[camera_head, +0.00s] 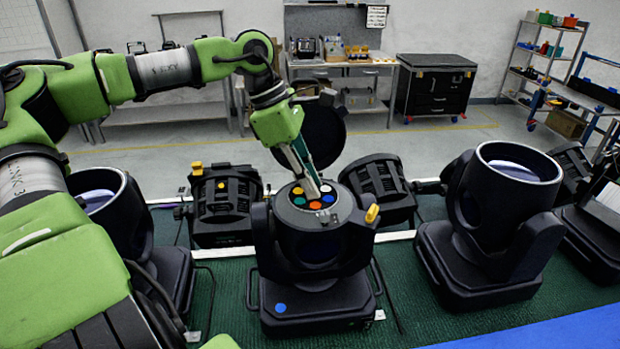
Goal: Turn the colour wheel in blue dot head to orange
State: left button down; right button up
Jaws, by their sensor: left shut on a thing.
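The blue dot head (315,262) stands in the middle of the green mat, with a blue dot (280,308) on its base. Its lid (324,133) is tipped open behind it. The colour wheel (314,207) lies in the open top, with orange nearest me, and blue, green, white and yellow patches around it. My left gripper (312,190) points down into the head and is shut at the wheel's far side; its fingertips partly cover the wheel, so what exactly they grip is hard to see. My right gripper is not in view.
Another moving head (490,240) stands at the right and one (115,215) at the left, partly behind my arm. Black par cans (222,205) lie behind. A yellow knob (371,213) sticks out at the blue dot head's right. A blue strip (560,335) edges the front right.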

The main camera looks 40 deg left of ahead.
pick_arm(q)
jog(key=shift+w+r, duration=0.1)
jog(key=shift+r, duration=0.05)
jog(key=c, duration=1.9)
grip_release()
jog(key=v, duration=1.2)
jog(key=shift+d, duration=0.1)
